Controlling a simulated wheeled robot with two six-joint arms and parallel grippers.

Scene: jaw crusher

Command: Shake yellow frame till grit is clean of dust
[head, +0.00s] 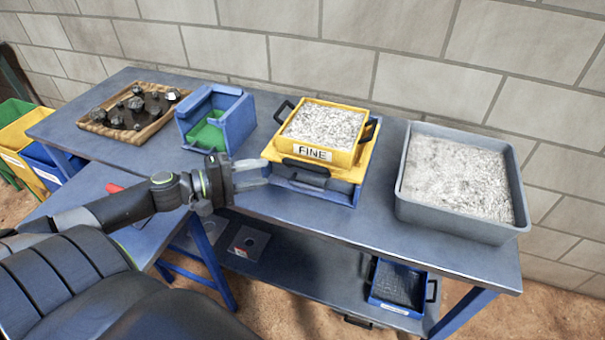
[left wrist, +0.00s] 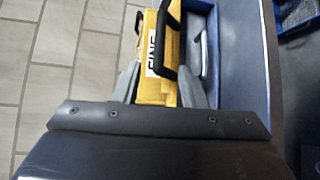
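The yellow frame (head: 345,158) labelled FINE is heaped with pale grey grit (head: 325,124). It sits level on a blue and yellow base (head: 318,190) on the bench, with black handles at its left and right sides. Another black handle (head: 305,168) shows at the front below the label. My left gripper (head: 266,174) is open and empty, just left of the frame and base. In the left wrist view the open fingers (left wrist: 158,68) point towards the yellow frame (left wrist: 152,92) and a black handle (left wrist: 167,42). Contact cannot be told. My right gripper is out of view.
A large grey tray (head: 405,207) of pale grit stands right of the frame. A blue box (head: 238,122) with a green inside and a wooden tray (head: 98,128) of dark rocks stand left. A brick wall runs behind. A blue tray (head: 390,302) sits on the lower shelf.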

